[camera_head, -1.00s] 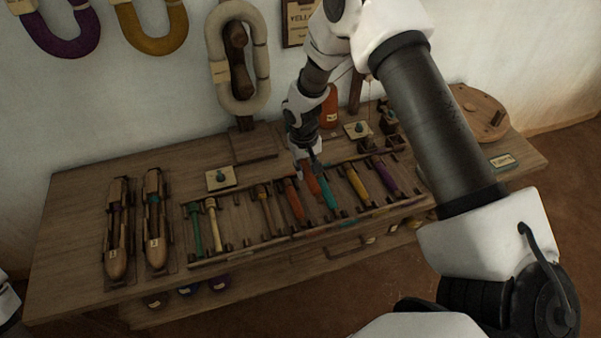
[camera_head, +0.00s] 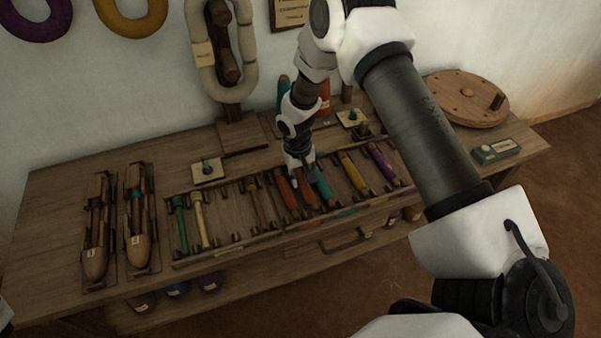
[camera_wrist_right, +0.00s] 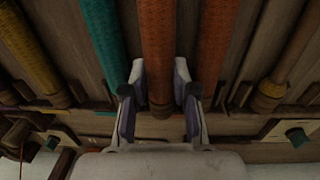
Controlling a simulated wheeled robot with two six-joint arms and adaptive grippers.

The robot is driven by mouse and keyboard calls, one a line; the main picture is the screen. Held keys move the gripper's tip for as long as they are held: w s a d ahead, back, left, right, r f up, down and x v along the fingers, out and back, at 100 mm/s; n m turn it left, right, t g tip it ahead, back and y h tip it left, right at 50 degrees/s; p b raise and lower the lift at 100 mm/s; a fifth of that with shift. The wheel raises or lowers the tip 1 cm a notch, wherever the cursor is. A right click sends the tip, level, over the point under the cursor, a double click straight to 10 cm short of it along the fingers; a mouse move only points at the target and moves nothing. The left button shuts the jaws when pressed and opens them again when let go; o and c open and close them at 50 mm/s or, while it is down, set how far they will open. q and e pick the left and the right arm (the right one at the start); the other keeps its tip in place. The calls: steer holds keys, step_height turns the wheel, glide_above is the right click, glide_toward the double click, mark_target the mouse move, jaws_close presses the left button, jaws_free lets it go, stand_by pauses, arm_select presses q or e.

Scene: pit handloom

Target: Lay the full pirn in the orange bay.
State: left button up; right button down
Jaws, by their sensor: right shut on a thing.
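The pirn rack (camera_head: 222,255) lies along the front of the bench with wound pirns in a row. My right gripper (camera_head: 301,174) is shut on an orange pirn (camera_head: 304,190), which also shows between its fingers (camera_wrist_right: 157,99) in the right wrist view (camera_wrist_right: 157,45). The held pirn is over the rack, between another orange pirn (camera_head: 286,194) and a teal pirn (camera_head: 322,186), lying roughly parallel to them. I cannot tell whether it rests on the rack. The neighbours in the right wrist view are the teal pirn (camera_wrist_right: 103,40) and the orange pirn (camera_wrist_right: 213,42). My left gripper is not in view.
Green (camera_head: 180,222), cream (camera_head: 200,219), yellow (camera_head: 353,172) and purple (camera_head: 384,164) pirns also lie in the rack. Two wooden shuttles (camera_head: 97,230) (camera_head: 138,229) lie at the left. A round wooden disc (camera_head: 462,98) and a small green box (camera_head: 496,151) are at the right.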

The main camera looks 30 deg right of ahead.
mark_target(301, 176)
steer(key=shift+f, duration=0.3)
steer(key=c, duration=0.5)
jaws_free()
steer(key=shift+r, duration=0.15)
step_height(301, 176, up, 8)
steer(key=p, duration=0.7)
